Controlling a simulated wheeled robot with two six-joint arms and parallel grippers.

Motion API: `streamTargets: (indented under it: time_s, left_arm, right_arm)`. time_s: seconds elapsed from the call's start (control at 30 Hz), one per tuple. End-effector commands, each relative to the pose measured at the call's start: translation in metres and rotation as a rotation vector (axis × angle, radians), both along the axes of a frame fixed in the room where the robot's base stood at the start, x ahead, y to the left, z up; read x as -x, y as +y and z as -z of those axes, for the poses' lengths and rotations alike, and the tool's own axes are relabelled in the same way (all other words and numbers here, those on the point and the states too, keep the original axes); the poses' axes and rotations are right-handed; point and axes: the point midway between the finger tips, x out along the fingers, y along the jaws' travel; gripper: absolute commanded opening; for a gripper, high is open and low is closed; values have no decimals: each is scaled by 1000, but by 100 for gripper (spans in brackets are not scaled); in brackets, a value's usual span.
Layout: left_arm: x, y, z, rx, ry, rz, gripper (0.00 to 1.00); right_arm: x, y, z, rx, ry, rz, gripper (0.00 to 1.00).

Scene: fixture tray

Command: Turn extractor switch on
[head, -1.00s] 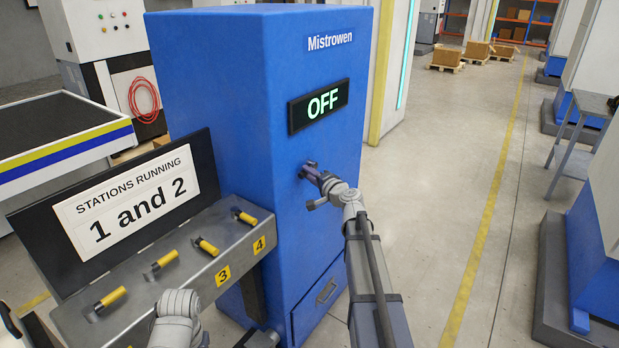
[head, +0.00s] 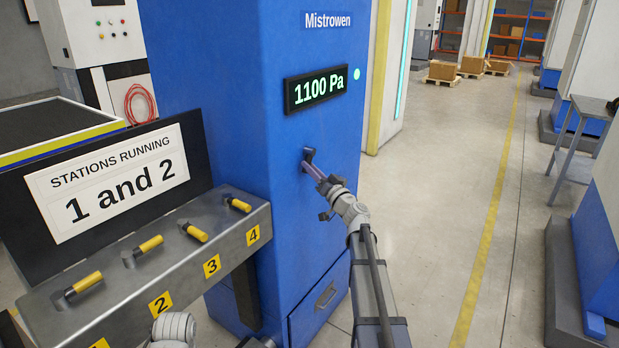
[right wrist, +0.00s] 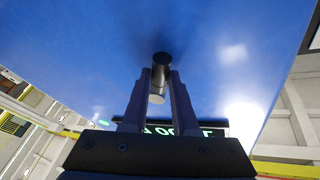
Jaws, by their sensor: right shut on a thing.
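The blue extractor cabinet (head: 235,120), labelled Mistrowen, stands in the middle of the head view. Its display (head: 316,90) reads "1100 Pa", and a small green light (head: 357,73) glows to its right. A small dark switch (head: 309,156) sticks out of the cabinet below the display. My right gripper (head: 320,177) is at the switch, its fingers shut on it. In the right wrist view, the dark cylindrical switch (right wrist: 161,70) lies between the two fingers (right wrist: 160,88). Part of my left arm shows at the bottom edge; its gripper is out of view.
A grey panel (head: 105,295) with several yellow-handled levers is left of the cabinet. The sign (head: 110,180) behind it reads "Stations running 1 and 2". Open floor (head: 440,200) lies to the right, with a grey side table (head: 580,130) beyond.

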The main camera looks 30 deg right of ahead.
Motion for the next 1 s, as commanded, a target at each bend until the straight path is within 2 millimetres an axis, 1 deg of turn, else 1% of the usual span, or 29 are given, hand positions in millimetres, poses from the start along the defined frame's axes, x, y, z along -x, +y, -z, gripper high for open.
streamTargets:
  time_s: [0.03, 0.1, 0.4, 0.7, 1.0]
  left_arm:
    - [0, 0, 9, 0, 0, 0, 57]
    - [0, 0, 15, 0, 0, 0, 57]
    - [0, 0, 30, 0, 0, 0, 57]
    - [0, 0, 37, 0, 0, 0, 57]
    - [0, 0, 39, 0, 0, 0, 57]
  right_arm:
    - [-3, -4, 6, 36, -21, 2, 0]
    - [-5, -7, 7, 92, -52, 2, 0]
    - [-10, -16, 8, 293, -166, 1, 0]
    - [-13, -21, 9, 410, -233, 1, 0]
    - [-13, -22, 8, 448, -256, 1, 0]
